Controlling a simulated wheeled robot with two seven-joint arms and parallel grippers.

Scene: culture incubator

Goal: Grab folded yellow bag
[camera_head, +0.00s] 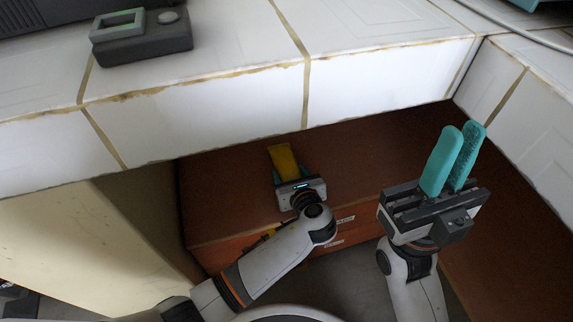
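The folded yellow bag (283,158) lies as a narrow upright strip in the picture, over the reddish-brown surface below the white tiled counter. My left gripper (291,174) is at the bag's near end. Its teal fingers stand apart, one on each side of that end. I cannot tell whether they touch the bag, and the gripper body hides the bag's lowest part. My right gripper (460,132) is raised at the right, well apart from the bag. Its two teal fingers are close together with a narrow gap and nothing between them.
The white tiled counter (205,120) overhangs the brown surface (225,195) and turns a corner at the right. A grey device (145,40) with a small screen stands on the counter at upper left. A cream panel (75,245) is at lower left. Brown surface is clear between my grippers.

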